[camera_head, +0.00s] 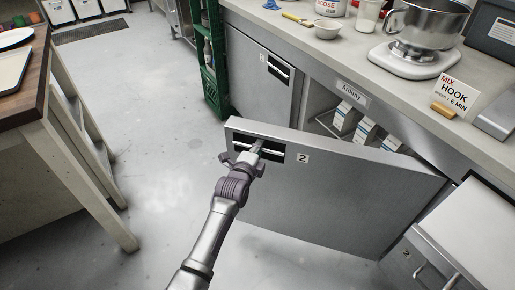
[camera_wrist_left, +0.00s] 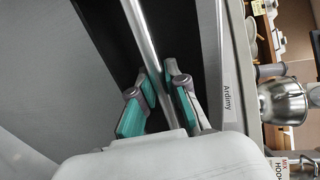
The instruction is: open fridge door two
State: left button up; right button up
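Fridge door two (camera_head: 340,190), a grey steel door with a "2" label, stands swung out from the counter front. Part of the fridge inside shows behind it, with cartons (camera_head: 366,128) on a rack. My left gripper (camera_head: 257,150) is at the door's bar handle, set in a dark recess near the free edge. In the left wrist view, the teal-padded fingers (camera_wrist_left: 161,82) lie close on both sides of the bar handle (camera_wrist_left: 141,30) and look shut on it. My right gripper is not in view.
A wooden-topped table (camera_head: 45,75) stands at the left. A green crate stack (camera_head: 212,60) is by the counter's far end. A grey cabinet (camera_head: 470,225) is at the lower right. The floor (camera_head: 165,150) between table and door is clear. A mixer (camera_head: 415,45) stands on the counter.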

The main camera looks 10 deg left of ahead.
pick_arm(q)
jog(key=o, duration=0.4)
jog(key=v, duration=1.2)
